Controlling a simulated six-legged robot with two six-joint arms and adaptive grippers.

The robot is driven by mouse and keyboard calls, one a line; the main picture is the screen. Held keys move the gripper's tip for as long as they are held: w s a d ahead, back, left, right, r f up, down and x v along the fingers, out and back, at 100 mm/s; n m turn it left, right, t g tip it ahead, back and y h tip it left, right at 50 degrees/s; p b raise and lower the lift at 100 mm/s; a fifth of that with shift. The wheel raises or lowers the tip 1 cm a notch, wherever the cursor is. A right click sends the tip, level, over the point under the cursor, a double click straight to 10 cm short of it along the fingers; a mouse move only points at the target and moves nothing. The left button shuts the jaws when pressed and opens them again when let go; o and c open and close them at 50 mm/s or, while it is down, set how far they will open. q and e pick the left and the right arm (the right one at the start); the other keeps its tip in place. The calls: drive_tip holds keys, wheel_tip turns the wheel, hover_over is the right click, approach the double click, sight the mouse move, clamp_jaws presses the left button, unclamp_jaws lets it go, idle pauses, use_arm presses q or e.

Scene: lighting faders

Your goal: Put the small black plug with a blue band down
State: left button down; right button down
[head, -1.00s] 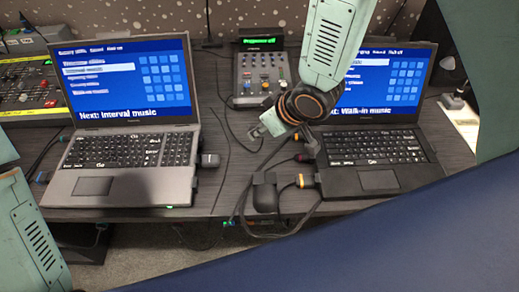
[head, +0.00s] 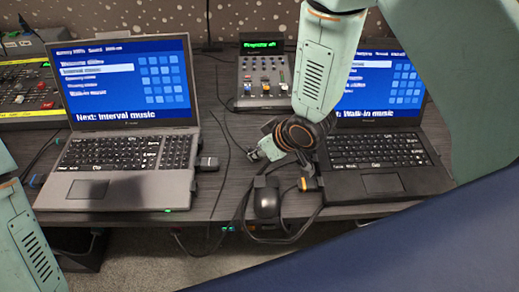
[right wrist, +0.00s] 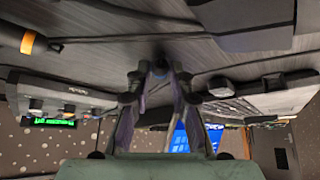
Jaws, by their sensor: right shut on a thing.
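My right gripper (head: 258,152) is low over the desk between the two laptops, pointing left. In the right wrist view its fingertips (right wrist: 160,72) are closed together on something small and dark with a bluish tint, taken as the black plug with a blue band (right wrist: 160,64). The fingers hide most of it. In the head view the plug is too small to make out. I cannot tell whether it touches the desk. My left gripper is out of view; only part of its arm shows at the lower left.
The left laptop (head: 125,185) has a dark plug (head: 208,163) at its side. An orange-banded plug (head: 308,184) sits by the right laptop (head: 375,182). The fader console (head: 264,82) stands behind. Bare desk shows left of my gripper.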

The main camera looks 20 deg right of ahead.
drive_tip(key=shift+d+f, duration=0.15)
drive_tip(key=shift+f, duration=0.05)
drive_tip(key=c, duration=1.4)
unclamp_jaws()
drive_tip(key=shift+o, duration=1.1)
drive_tip(key=shift+r, duration=0.35)
drive_tip(key=p+v, duration=0.2)
drive_tip(key=v, duration=1)
